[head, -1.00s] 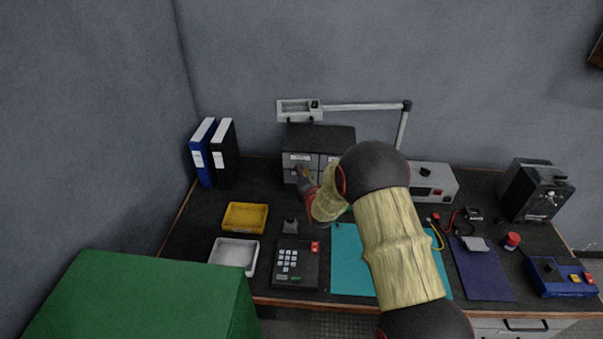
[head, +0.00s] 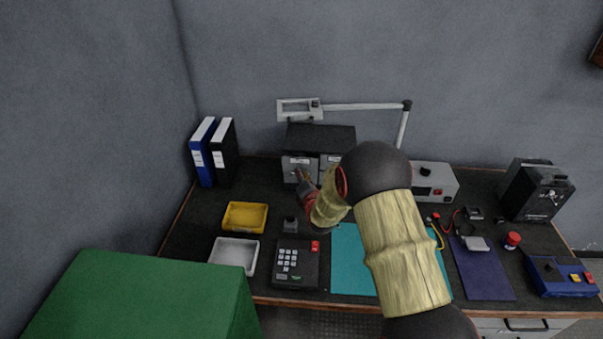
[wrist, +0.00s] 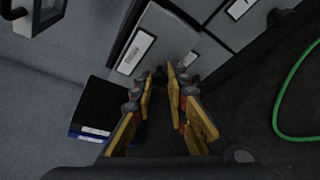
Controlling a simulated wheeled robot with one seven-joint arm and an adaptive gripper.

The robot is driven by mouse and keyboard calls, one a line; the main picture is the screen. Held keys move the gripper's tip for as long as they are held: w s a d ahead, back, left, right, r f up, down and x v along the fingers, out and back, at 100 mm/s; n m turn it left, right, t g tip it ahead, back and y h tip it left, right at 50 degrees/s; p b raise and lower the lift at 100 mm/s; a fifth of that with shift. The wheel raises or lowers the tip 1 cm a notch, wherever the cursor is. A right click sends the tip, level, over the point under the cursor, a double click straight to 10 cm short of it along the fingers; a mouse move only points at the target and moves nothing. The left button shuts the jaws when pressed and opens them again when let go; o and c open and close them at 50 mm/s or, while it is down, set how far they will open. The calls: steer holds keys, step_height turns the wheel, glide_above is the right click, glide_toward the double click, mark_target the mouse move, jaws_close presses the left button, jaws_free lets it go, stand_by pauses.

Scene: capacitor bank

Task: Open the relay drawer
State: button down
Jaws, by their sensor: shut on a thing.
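A dark-topped drawer cabinet (head: 320,138) stands at the back of the bench, with grey drawer fronts bearing white labels. The label text is too small to read. My gripper (head: 303,174) is at the left-hand drawer front (head: 298,168). In the wrist view my gripper (wrist: 162,75) has its two yellow fingers shut on the handle of the labelled drawer (wrist: 150,48). The handle is mostly hidden between the fingertips. This front seems to stand a little proud of the neighbouring fronts. My arm hides the cabinet's lower right part in the head view.
Blue and black binders (head: 214,153) stand left of the cabinet. A lamp arm (head: 360,107) reaches over it. A yellow tray (head: 245,217), a white tray (head: 233,255) and a keypad box (head: 297,264) lie nearer. Bench between the binders and cabinet is clear.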

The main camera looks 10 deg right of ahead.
steer(key=s+a, duration=0.3)
steer(key=s, duration=0.7)
steer(key=c, duration=1.8)
jaws_free()
steer(key=shift+w, duration=0.1)
steer(key=shift+o, duration=0.3)
steer(key=v, duration=1.2)
steer(key=shift+a, duration=0.1)
